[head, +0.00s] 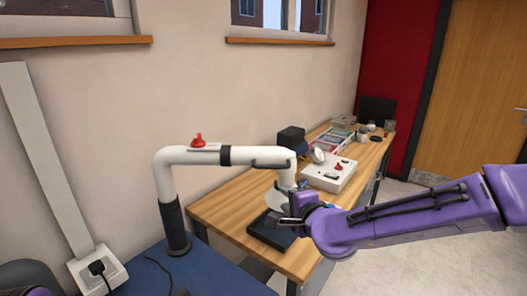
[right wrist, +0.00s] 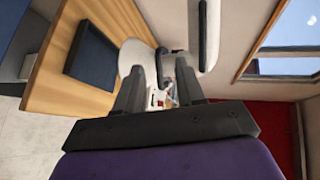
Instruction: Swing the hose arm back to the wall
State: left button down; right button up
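The white hose arm (head: 205,156) rises from a black post (head: 174,225) near the wall and reaches out to the right over the wooden table. It has a red knob (head: 198,141), a black collar and a black handle bar (head: 272,163). Its outer end drops to a white hood (head: 270,201). My right gripper (head: 288,211) is beside the hood, low at the hose arm's outer end. In the right wrist view its fingers (right wrist: 158,72) are apart, with the white hood (right wrist: 133,55) just beyond them. I cannot tell whether they touch it. My left gripper is out of view.
The wooden table (head: 232,205) runs along the wall. It bears a dark flat tray (head: 268,236) under the hood, a white device (head: 328,174) with red buttons, a black box and several small items. A blue surface (head: 215,275) lies in front. A socket box (head: 97,270) is at left.

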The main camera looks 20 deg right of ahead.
jog(key=t, duration=0.1)
send_near(272, 168)
jog(key=p+x, duration=0.3)
jog(key=x, duration=0.7)
jog(key=shift+w, duration=0.1)
jog(key=shift+w+a, duration=0.15)
jog(key=shift+w, duration=0.15)
grip_shut()
